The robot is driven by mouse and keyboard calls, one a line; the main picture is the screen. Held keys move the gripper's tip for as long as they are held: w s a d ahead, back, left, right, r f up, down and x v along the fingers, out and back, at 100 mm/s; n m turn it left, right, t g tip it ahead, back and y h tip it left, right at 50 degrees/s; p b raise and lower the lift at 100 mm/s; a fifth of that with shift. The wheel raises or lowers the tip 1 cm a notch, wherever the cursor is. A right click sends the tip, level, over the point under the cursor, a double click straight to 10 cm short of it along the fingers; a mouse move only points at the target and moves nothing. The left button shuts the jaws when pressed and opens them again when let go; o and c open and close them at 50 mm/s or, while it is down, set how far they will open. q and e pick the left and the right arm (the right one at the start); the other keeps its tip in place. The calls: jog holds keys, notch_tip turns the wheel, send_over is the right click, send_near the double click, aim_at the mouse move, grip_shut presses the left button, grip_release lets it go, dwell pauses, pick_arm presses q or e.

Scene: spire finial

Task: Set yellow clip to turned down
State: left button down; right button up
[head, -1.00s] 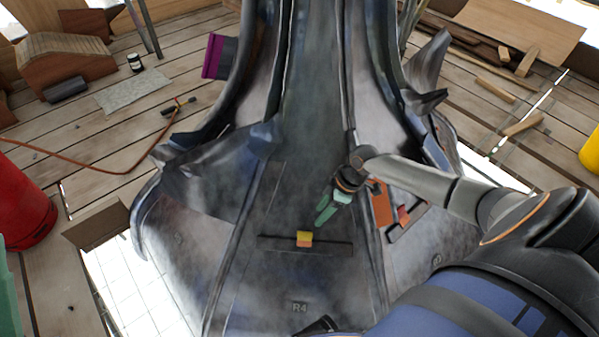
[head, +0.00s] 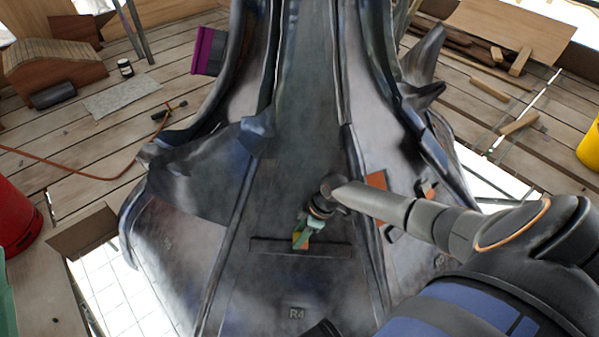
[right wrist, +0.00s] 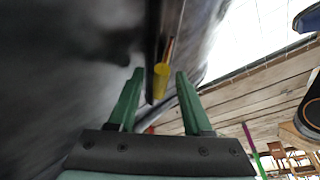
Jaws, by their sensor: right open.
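The yellow clip (head: 301,243) sits on the dark horizontal bar (head: 328,250) on the front panel of the spire, above the R4 mark. My right gripper (head: 298,236) is at the clip and partly covers it in the head view. In the right wrist view the yellow clip (right wrist: 160,83) shows between the two green fingers of the open gripper (right wrist: 159,73), with gaps on both sides. I cannot tell whether the clip is turned up or down.
Orange pieces (head: 377,181) are on the panel to the right, partly behind my right arm. A purple-edged block (head: 207,51) is at the spire's left. A red bucket (head: 18,215) and a yellow bucket (head: 590,148) stand at the sides. Openings in the plank floor flank the base.

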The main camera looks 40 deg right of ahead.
jog(key=shift+c, duration=0.3)
pick_arm(q)
jog(key=shift+r, duration=0.1)
pick_arm(e)
grip_shut()
